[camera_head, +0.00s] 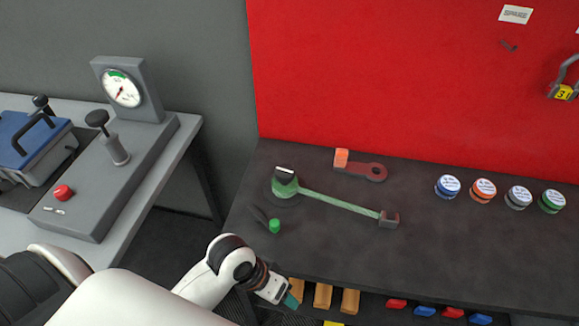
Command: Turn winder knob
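A winder (285,187) with a dark round base, a green body and a white label on top lies on the dark bench. A green strap or bar runs from it to a grey end block (388,219). A small green knob (274,226) stands at the end of a dark crank in front of the winder. My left gripper (290,299) is below the knob in the picture, near the bench's front edge, apart from the knob. Its teal tip shows, but whether its fingers are open is unclear. My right gripper is out of view.
A red wrench-like piece with an orange block (360,167) lies behind the strap. Several round tins (483,190) stand at the right. A grey gauge stand (126,90) with a red button (63,193) is on the left table. The bench's front middle is clear.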

